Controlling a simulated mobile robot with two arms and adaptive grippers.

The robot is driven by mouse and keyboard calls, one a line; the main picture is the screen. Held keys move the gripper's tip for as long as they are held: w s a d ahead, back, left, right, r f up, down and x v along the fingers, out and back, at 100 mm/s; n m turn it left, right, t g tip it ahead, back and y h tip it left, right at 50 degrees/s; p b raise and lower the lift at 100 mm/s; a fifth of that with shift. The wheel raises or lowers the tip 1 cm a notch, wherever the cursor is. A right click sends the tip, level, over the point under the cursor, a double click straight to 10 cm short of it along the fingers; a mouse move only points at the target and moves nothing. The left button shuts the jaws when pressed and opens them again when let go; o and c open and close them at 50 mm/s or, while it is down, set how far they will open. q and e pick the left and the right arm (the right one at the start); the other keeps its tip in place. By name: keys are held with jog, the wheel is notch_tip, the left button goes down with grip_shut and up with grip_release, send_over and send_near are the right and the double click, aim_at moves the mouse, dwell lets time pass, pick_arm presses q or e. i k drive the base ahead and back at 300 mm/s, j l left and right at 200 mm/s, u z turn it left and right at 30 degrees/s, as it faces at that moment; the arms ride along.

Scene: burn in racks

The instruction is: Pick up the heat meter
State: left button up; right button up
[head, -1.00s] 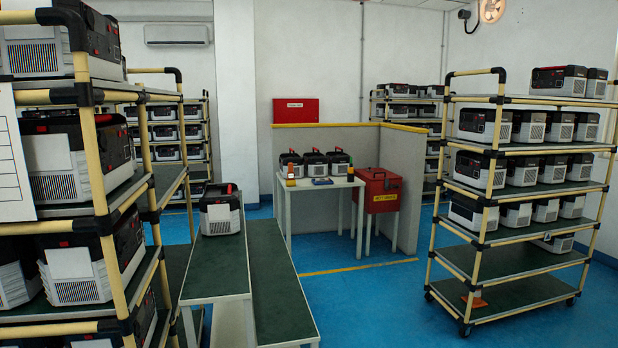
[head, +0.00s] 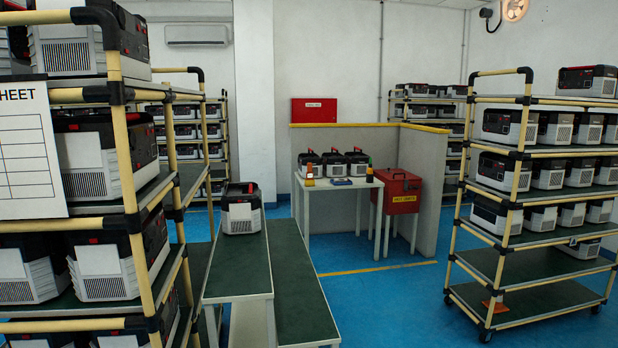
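A white table (head: 336,192) stands in the middle of the room, against a low grey partition. Neither of my grippers is in view.
A green-topped bench (head: 238,265) with a lower step bears one power unit (head: 241,212). Loaded racks stand close on the left (head: 130,170) and on the right (head: 515,190). A red bin (head: 398,190) is right of the table. Blue floor (head: 375,300) is clear between bench and right rack.

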aim_at(309, 174)
jog(key=i+l+z, duration=0.4)
jog(key=i, duration=0.35)
jog(key=i+l+z, duration=0.15)
jog(key=i+z, duration=0.25)
jog(key=i, duration=0.35)
jog(key=i+j+z, duration=0.15)
jog(key=i+z, duration=0.2)
jog(key=i, duration=0.45)
jog(key=i+j+u, duration=0.1)
jog(key=i+u, duration=0.2)
jog(key=i, duration=0.25)
jog(key=i+u, duration=0.3)
jog(key=i, duration=0.25)
jog(key=i+l+u, duration=0.3)
jog(key=i, duration=0.2)
jog(key=i+l+u, duration=0.3)
jog(key=i, duration=0.25)
